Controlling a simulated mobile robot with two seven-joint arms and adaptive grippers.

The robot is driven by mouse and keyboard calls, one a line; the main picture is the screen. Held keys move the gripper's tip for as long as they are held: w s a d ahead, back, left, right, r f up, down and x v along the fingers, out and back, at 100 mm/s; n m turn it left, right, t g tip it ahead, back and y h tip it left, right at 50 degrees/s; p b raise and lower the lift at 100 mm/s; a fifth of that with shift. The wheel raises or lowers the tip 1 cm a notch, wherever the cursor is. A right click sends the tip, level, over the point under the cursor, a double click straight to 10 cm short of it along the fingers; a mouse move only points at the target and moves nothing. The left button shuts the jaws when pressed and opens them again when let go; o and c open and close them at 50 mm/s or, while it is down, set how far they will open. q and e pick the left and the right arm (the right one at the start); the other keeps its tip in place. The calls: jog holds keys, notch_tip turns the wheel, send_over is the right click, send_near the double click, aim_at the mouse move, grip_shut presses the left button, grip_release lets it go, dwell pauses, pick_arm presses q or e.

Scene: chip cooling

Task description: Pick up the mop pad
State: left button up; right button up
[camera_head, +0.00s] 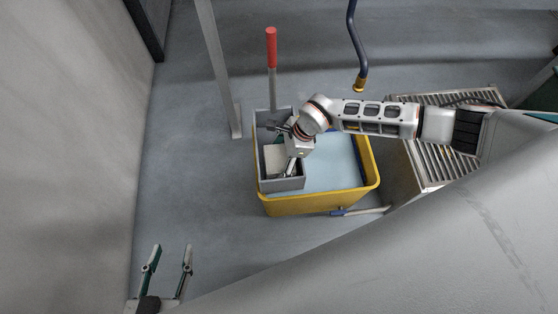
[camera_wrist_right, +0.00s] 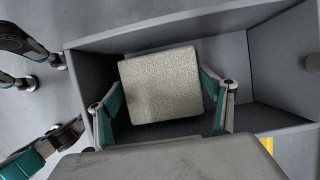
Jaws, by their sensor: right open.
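The mop pad, a pale grey-beige block with a speckled top (camera_wrist_right: 160,85), lies in a grey box-shaped wringer (camera_wrist_right: 130,38). It also shows in the head view (camera_head: 275,158), partly covered by my right gripper (camera_head: 284,150). In the right wrist view my right gripper (camera_wrist_right: 164,94) is open, with one teal finger on each side of the pad. The right finger is close to the pad's edge; contact is hard to tell. My left gripper (camera_head: 171,256) is open and empty, low at the left of the head view, far from the pad.
The wringer sits at the left of a yellow bucket (camera_head: 318,204) holding light blue liquid (camera_head: 330,165). A red-handled lever (camera_head: 271,48) rises behind it. A post (camera_head: 219,70), a hanging hose (camera_head: 358,50) and a slatted metal unit (camera_head: 430,160) stand around. Floor left of the bucket is clear.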

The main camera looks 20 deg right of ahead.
jog(key=shift+f, duration=0.15)
jog(key=shift+c, duration=0.5)
jog(key=c, duration=0.6)
